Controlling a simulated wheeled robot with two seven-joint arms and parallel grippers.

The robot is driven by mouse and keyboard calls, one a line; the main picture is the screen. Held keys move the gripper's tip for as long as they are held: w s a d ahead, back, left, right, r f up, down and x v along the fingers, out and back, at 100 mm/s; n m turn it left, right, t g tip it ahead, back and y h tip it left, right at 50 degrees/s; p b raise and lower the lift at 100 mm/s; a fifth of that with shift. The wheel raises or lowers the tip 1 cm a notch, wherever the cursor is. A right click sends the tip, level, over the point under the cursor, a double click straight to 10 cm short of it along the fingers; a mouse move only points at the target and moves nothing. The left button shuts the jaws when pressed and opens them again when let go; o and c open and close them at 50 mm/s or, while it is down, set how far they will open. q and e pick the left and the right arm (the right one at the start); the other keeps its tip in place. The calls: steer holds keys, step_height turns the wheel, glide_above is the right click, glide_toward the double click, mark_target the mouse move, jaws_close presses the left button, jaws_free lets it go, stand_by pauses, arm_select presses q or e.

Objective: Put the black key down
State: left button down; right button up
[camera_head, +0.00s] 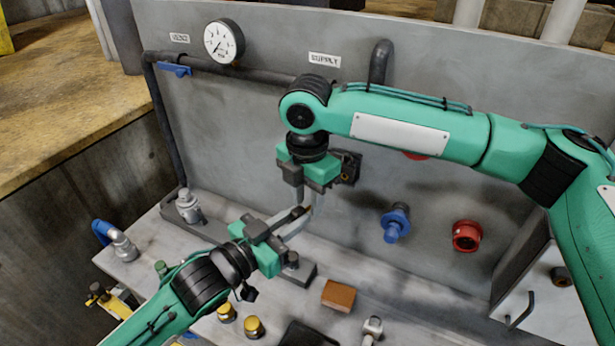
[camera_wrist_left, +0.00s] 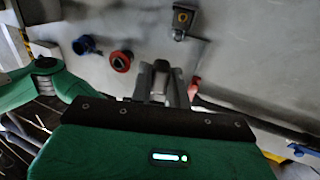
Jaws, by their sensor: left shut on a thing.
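My left gripper (camera_head: 303,213) reaches in from the lower left, above the grey bench. It is shut on a small dark piece, the black key (camera_head: 299,212), which is mostly hidden by the fingers. In the left wrist view, my left gripper's fingers (camera_wrist_left: 163,82) point at the grey panel, and the key cannot be made out. My right gripper (camera_head: 308,205) points down just above the left fingertips, its fingers apart; whether they touch the key is unclear. A black lock block with a brass hole (camera_head: 347,168) sits on the panel behind; it also shows in the left wrist view (camera_wrist_left: 182,20).
A blue fitting (camera_head: 396,224) and a red socket (camera_head: 467,236) stick out of the panel at right. A brown block (camera_head: 338,295), brass caps (camera_head: 253,327) and a grey valve (camera_head: 188,206) are on the bench. A gauge (camera_head: 224,41) is on the upper panel.

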steer(key=shift+f, duration=0.7)
jaws_close()
arm_select(q)
steer(key=c, duration=1.3)
jaws_free()
steer(key=shift+o, duration=0.2)
